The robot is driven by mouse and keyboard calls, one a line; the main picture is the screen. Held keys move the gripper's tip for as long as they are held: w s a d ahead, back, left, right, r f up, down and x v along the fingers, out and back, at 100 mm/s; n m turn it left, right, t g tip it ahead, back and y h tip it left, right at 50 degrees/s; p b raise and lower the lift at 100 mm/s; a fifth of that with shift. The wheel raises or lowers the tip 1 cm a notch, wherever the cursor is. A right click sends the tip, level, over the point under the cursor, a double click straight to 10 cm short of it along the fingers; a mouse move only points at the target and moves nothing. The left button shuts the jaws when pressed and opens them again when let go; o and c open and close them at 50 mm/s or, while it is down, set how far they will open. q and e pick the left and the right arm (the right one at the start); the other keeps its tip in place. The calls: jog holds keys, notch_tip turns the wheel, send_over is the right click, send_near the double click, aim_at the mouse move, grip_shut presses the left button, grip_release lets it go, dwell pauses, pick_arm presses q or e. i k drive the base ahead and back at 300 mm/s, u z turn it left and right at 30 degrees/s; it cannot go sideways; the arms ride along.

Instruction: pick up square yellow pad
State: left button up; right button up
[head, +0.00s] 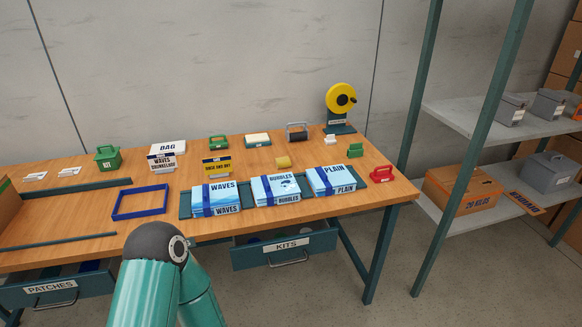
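A flat, squarish pale-yellow pad (257,138) lies on a dark green base near the back of the wooden table (320,212), in the head view. It is small, and its exact shape is hard to tell. A short yellow roll-like piece (284,162) sits in front of it and to the right. One teal arm of mine rises at the bottom, left of centre, well apart from the pad. No fingers of either gripper show.
Blue-banded packs labelled WAVES (220,201), BUBBLES (283,190) and PLAIN (339,181) stand in front on a dark tray. A blue frame (140,203), a green box (108,157), a grey-handled block (297,132) and a yellow reel (341,98) stand around. The KITS drawer (287,246) protrudes.

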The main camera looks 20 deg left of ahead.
aim_at(284, 162)
jog(key=u, duration=0.1)
jog(key=i, duration=0.9)
jog(key=z, duration=0.05)
